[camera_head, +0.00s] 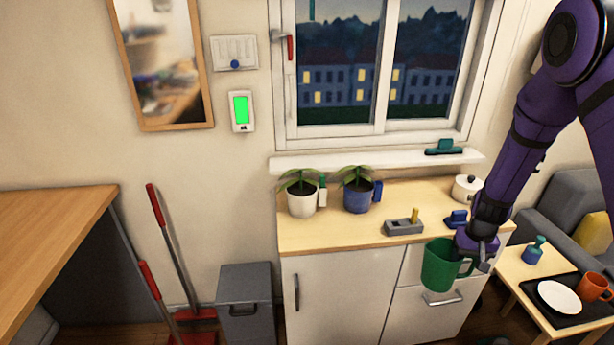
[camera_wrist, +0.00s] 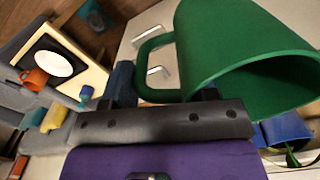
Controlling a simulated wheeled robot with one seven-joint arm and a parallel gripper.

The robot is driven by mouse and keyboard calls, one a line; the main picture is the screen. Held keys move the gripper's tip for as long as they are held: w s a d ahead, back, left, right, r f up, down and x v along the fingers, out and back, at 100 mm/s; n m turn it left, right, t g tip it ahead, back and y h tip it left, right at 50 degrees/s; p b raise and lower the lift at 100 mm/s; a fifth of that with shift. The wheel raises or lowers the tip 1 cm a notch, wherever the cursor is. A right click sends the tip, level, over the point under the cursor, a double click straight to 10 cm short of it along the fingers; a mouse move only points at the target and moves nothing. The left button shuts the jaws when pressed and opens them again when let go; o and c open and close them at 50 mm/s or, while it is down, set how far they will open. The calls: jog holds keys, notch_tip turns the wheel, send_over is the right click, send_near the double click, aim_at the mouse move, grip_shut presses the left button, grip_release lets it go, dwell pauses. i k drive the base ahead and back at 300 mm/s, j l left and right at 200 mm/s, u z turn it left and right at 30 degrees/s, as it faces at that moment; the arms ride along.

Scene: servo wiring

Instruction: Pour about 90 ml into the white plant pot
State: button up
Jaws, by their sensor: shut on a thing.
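The white plant pot (camera_head: 302,201) holds a green plant and stands at the left end of the wooden counter top (camera_head: 340,236). My gripper (camera_head: 474,252) is shut on the handle of a green jug (camera_head: 440,267). The jug is held in front of the counter's front edge, to the right of and nearer than the white pot, and looks about upright. In the wrist view the green jug (camera_wrist: 230,45) fills the upper right, its handle at my jaws (camera_wrist: 165,95). What is inside the jug cannot be seen.
A blue plant pot (camera_head: 358,196) stands just right of the white pot. A grey block with a yellow peg (camera_head: 404,226), a blue object (camera_head: 456,219) and a white lidded pot (camera_head: 466,188) are on the counter. The window sill (camera_head: 370,160) runs above the plants.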

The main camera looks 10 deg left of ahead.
aim_at(302, 193)
jog(key=j, duration=0.7)
jog(key=k+j, duration=0.1)
jog(key=j, duration=0.65)
